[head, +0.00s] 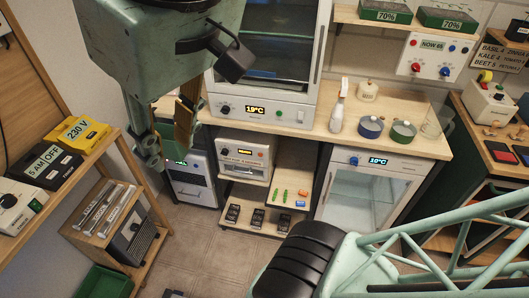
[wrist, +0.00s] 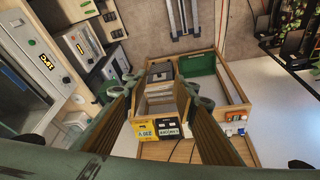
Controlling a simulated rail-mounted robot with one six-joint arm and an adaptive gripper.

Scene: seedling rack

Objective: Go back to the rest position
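My gripper (head: 167,150) hangs at the upper left in the head view, fingers pointing down, in front of the counter's left end. In the wrist view my gripper (wrist: 160,92) shows its two fingers wide apart, with nothing between them. It is open and empty, and touches nothing that I can see. Beyond the fingers in the wrist view is the wooden shelf unit (wrist: 238,92) with the yellow 230 V box (wrist: 144,131).
At the left a wooden shelf holds a yellow 230 V box (head: 82,132) and a black timer box (head: 46,165). A cabinet reading 19°C (head: 262,109) stands on the counter (head: 310,126). A glass-door cooler (head: 362,188) stands below. Floor (head: 200,245) is open in front.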

